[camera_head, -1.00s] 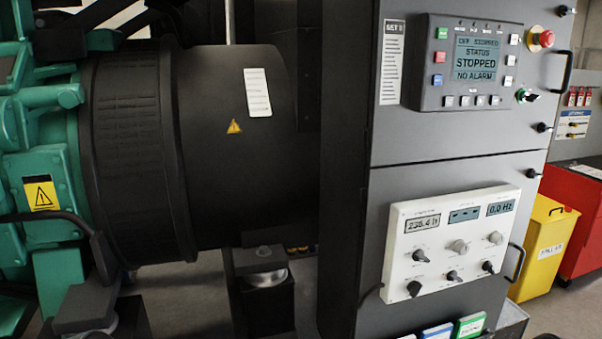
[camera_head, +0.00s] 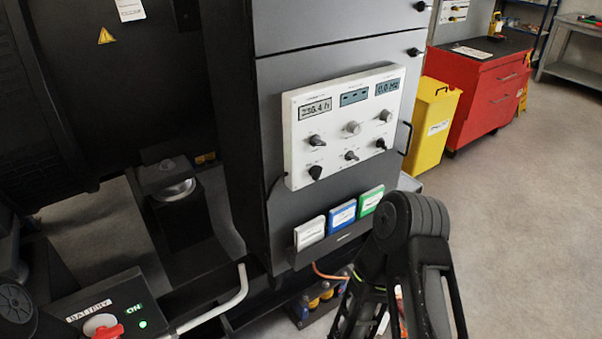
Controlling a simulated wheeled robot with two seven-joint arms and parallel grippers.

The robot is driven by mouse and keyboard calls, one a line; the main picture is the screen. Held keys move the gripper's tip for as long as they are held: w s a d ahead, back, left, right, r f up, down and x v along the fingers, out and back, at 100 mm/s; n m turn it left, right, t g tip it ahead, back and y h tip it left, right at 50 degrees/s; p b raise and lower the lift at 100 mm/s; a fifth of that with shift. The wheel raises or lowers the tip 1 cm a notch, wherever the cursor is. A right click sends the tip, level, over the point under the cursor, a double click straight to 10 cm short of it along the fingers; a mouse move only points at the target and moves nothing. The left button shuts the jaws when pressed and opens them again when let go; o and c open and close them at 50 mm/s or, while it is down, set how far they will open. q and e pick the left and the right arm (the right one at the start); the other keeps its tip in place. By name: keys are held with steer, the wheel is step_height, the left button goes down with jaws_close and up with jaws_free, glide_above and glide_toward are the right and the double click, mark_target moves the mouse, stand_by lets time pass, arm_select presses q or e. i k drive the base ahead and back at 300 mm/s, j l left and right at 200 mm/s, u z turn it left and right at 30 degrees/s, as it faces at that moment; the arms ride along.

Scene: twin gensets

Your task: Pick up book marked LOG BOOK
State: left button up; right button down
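Three slim booklets or binders stand in a row in a rack on the front of the grey cabinet, below the white meter panel. They are a white one (camera_head: 310,233), a blue one (camera_head: 343,215) and a green one (camera_head: 370,200). Each has a pale label, too small to read, so I cannot tell which is marked LOG BOOK. My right arm rises from the bottom edge, just right of and in front of the rack. I cannot make out its gripper fingers. My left gripper does not show.
The white meter panel (camera_head: 342,125) has several knobs. A battery switch with a red handle (camera_head: 107,331) and a bent pale pipe (camera_head: 222,308) are at lower left. A yellow bin (camera_head: 428,125) and red tool cabinet (camera_head: 488,100) stand right. Floor (camera_head: 535,210) is clear there.

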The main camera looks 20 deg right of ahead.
mark_target(341, 216)
steer(key=i+l, duration=0.1)
steer(key=l, duration=0.4)
steer(key=i+l, duration=0.15)
steer(key=l, duration=0.35)
steer(key=i+l, duration=0.1)
steer(key=l, duration=0.4)
steer(key=i+l, duration=0.15)
steer(key=l, duration=0.3)
steer(key=i+l, duration=0.1)
steer(key=l, duration=0.4)
steer(key=i+l, duration=0.1)
steer(key=l, duration=0.4)
steer(key=i+l, duration=0.15)
steer(key=l, duration=0.35)
steer(key=i+l, duration=0.1)
steer(key=l, duration=0.4)
